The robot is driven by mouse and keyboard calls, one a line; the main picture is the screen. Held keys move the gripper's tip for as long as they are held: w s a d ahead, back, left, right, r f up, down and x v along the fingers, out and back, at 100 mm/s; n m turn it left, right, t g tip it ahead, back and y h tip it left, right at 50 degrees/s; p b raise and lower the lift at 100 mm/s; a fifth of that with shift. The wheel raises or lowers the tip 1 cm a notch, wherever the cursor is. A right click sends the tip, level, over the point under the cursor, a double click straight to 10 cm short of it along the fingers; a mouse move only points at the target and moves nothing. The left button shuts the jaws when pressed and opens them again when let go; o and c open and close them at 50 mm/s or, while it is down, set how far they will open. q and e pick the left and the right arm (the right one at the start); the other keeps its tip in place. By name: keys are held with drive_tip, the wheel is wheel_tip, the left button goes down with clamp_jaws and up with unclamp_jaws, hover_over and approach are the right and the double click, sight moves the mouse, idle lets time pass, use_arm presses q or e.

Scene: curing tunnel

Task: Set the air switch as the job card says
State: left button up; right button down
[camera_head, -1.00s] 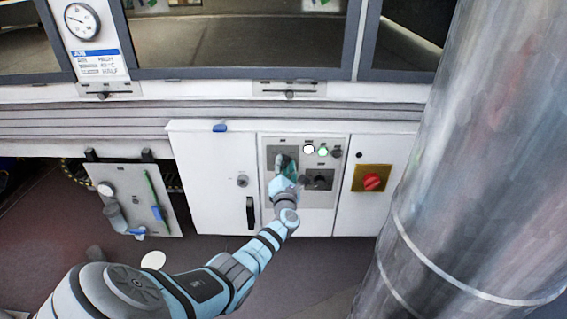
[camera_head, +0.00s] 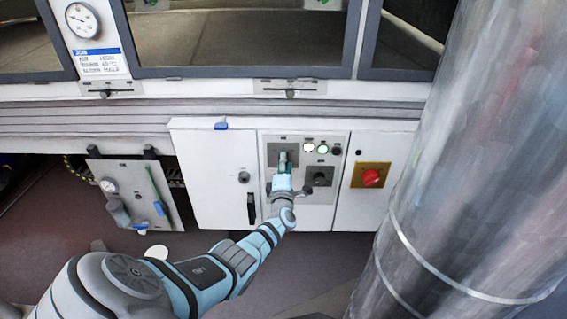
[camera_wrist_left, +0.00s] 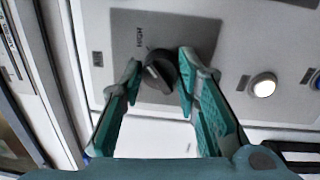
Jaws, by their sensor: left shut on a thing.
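The job card (camera_head: 102,62) with a blue header hangs at upper left in the head view. Its print is too small to read surely. The air switch is a dark round knob (camera_wrist_left: 160,69) on a grey plate (camera_head: 275,149); a label like "HIGH" shows beside it in the wrist view. My left gripper (camera_head: 284,163) is at this plate and covers the knob in the head view. In the wrist view, its green fingers (camera_wrist_left: 158,84) are on either side of the knob, shut on it. The knob's exact pointing is hard to tell. My right gripper is not in view.
Right of the plate is another dark knob (camera_head: 319,177), with a lit white lamp (camera_head: 308,147) and a greenish lamp (camera_head: 322,149) above it. A red knob (camera_head: 371,177) sits on a yellow plate. A large metal cylinder (camera_head: 470,170) fills the right side.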

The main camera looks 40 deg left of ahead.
use_arm(q)
drive_tip(key=shift+a+r, duration=0.2)
drive_tip(key=shift+r, duration=0.25)
drive_tip(key=o, duration=1.2)
drive_tip(key=shift+r, duration=0.1)
drive_tip(key=v, duration=1.2)
drive_tip(key=shift+s+d, duration=0.15)
drive_tip(key=shift+s, duration=0.05)
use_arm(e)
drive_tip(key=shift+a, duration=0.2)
